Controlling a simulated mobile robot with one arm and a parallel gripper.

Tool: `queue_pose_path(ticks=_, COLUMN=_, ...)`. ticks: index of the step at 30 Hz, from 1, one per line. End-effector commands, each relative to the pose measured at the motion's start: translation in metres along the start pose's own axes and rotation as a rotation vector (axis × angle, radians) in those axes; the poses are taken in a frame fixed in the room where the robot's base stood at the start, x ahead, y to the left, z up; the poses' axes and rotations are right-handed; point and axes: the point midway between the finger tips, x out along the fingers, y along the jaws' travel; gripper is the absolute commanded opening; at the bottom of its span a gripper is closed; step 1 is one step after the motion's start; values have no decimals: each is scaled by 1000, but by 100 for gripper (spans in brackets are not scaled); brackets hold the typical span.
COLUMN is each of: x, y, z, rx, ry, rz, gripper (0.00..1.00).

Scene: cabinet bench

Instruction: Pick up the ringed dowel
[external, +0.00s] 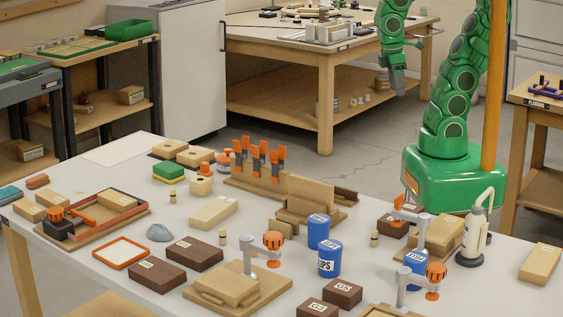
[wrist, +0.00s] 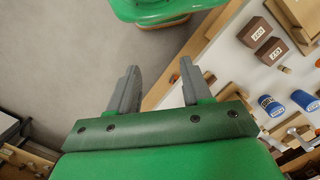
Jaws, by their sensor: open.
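Several short tan dowels stand on the white bench; one (external: 374,238) is right of the blue cans, one (external: 222,238) is near the middle, and one (external: 173,196) is farther left. They are too small for me to tell which carries a ring. In the wrist view a small tan dowel (wrist: 286,70) shows at the right, beside dark brown blocks. My gripper (external: 398,84) hangs in the air beyond the bench's back edge, well apart from all dowels. Its two grey fingers (wrist: 158,72) are spread, with nothing between them.
Blue cans (external: 329,259), brown blocks (external: 194,253), clamp stands (external: 247,265) and a white pump bottle (external: 477,235) crowd the bench (external: 110,272). A tool rack (external: 258,180) stands at the back. A second table (external: 300,55) is behind. Open floor lies beneath my gripper.

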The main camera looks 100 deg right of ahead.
Motion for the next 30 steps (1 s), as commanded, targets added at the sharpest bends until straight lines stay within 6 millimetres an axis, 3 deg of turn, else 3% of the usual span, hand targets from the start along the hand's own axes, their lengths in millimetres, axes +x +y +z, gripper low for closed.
queue_pose_path(ticks=8, x=0, y=0, z=0, rx=0, ry=-1, rz=0, gripper=50)
queue_pose_path(ticks=14, x=0, y=-13, z=-16, rx=18, ry=-5, rz=-17, gripper=50)
queue_pose_path(ticks=30, x=14, y=-107, z=-109, rx=172, ry=-33, rz=-119, gripper=50)
